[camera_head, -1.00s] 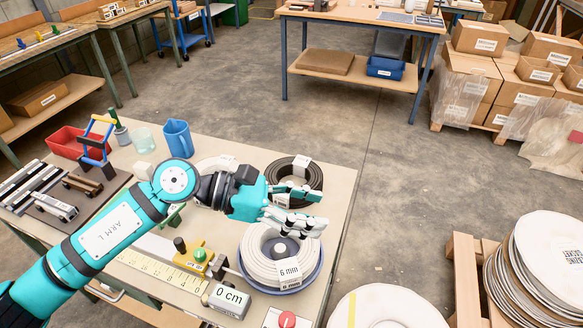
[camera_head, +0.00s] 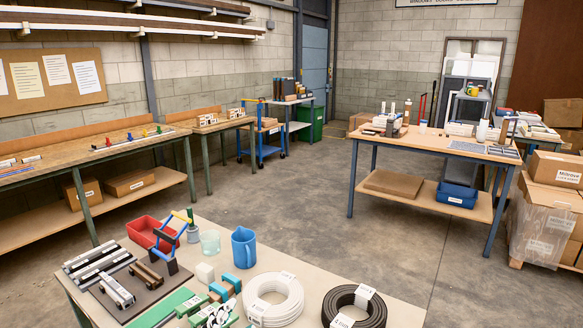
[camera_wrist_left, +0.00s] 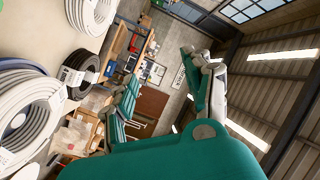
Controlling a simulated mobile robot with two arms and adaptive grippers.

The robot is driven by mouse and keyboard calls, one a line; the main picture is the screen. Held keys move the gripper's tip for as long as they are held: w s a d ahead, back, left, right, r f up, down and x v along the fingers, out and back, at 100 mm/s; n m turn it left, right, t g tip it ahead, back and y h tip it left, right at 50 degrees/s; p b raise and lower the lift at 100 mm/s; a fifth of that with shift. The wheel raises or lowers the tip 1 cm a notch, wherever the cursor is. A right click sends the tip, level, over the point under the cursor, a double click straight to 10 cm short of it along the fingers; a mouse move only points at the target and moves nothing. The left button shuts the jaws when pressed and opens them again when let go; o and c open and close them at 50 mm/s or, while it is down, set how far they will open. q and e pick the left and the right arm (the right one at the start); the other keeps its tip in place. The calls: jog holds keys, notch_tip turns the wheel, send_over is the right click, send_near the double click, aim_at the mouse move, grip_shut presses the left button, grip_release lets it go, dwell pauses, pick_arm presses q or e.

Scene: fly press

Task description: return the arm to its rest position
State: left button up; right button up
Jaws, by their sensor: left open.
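My left gripper (camera_head: 215,303) shows at the bottom edge of the head view, low over the near workbench (camera_head: 330,270), with its arm out of frame. In the left wrist view its teal fingers (camera_wrist_left: 165,75) are spread apart with nothing between them. In the head view a white cable coil (camera_head: 273,300) lies to its right, and a black coil (camera_head: 359,306) lies farther right. Coils also show at the left of the wrist view. My right gripper is in neither view.
A blue jug (camera_head: 244,247), a clear cup (camera_head: 210,241), a red bin (camera_head: 152,232) and metal bars (camera_head: 98,262) stand on the near bench. Beyond it is open floor (camera_head: 300,200). Another bench (camera_head: 440,146) and stacked cartons (camera_head: 545,210) are at the right.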

pick_arm(q)
jog(key=s+a+f+n+g+y, duration=0.3)
jog(key=s+a+f+n+g, duration=0.35)
jog(key=s+f, duration=0.5)
jog(key=s+a+f+n+g, duration=0.4)
jog(key=s+f+g, duration=0.3)
jog(key=s+f, duration=0.5)
jog(key=s+f+g, duration=0.1)
jog(key=s+f, duration=0.2)
jog(key=f, duration=2)
jog(key=s+a+f+m+g, duration=0.1)
jog(key=s+a+f, duration=0.1)
jog(key=s+f, duration=1.4)
jog(key=shift+s+a+f, duration=0.2)
jog(key=shift+s+a, duration=0.1)
jog(key=shift+s, duration=0.1)
jog(key=shift+g, duration=0.25)
